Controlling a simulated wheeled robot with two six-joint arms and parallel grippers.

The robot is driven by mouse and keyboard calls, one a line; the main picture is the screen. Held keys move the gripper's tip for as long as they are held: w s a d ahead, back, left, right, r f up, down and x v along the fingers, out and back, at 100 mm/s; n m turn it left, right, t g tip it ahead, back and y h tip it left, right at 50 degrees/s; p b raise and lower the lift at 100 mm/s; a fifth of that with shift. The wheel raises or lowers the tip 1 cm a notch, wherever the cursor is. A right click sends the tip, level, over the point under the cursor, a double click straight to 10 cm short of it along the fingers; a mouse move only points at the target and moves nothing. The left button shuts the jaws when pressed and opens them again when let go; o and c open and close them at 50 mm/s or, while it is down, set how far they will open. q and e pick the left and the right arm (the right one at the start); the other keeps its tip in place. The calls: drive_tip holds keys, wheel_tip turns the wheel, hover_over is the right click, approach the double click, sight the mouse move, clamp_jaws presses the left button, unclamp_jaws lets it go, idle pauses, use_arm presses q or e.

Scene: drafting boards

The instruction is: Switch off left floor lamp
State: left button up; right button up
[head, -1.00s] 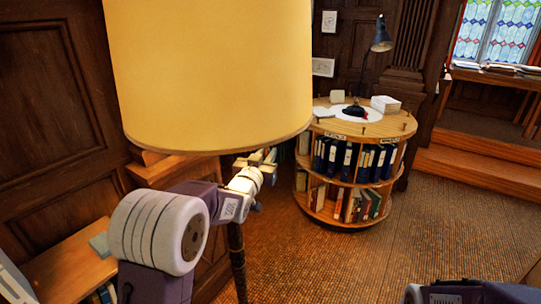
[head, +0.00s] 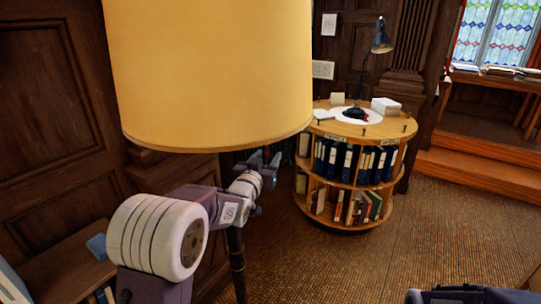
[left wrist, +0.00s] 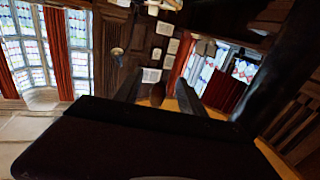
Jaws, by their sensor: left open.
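The floor lamp's large yellow shade (head: 210,75) fills the upper left of the head view. Its dark pole (head: 236,262) runs down below it, partly behind my left arm. The wood under the shade shows no bright glow, so the lamp looks unlit. My left gripper (head: 266,160) is just below the shade's lower right rim, open. In the left wrist view a small dark brown knob-like thing (left wrist: 157,93) shows between the open fingers; I cannot tell whether they touch it. The bulb and switch are hidden in the head view. My right gripper is out of view.
A round wooden bookcase (head: 375,130) with binders and books stands right of the lamp, bearing a dark desk lamp (head: 381,38). A low shelf (head: 60,262) and wall panelling are close on the left. Open floor (head: 400,245) lies at the right, before a wooden step (head: 480,170).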

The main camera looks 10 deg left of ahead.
use_arm(q)
drive_tip(key=shift+s+f, duration=0.1)
drive_tip(key=shift+s, duration=0.2)
drive_tip(key=s+b, duration=0.3)
drive_tip(key=s, duration=0.4)
drive_tip(key=shift+s+a, duration=0.2)
drive_tip(key=shift+a, duration=0.1)
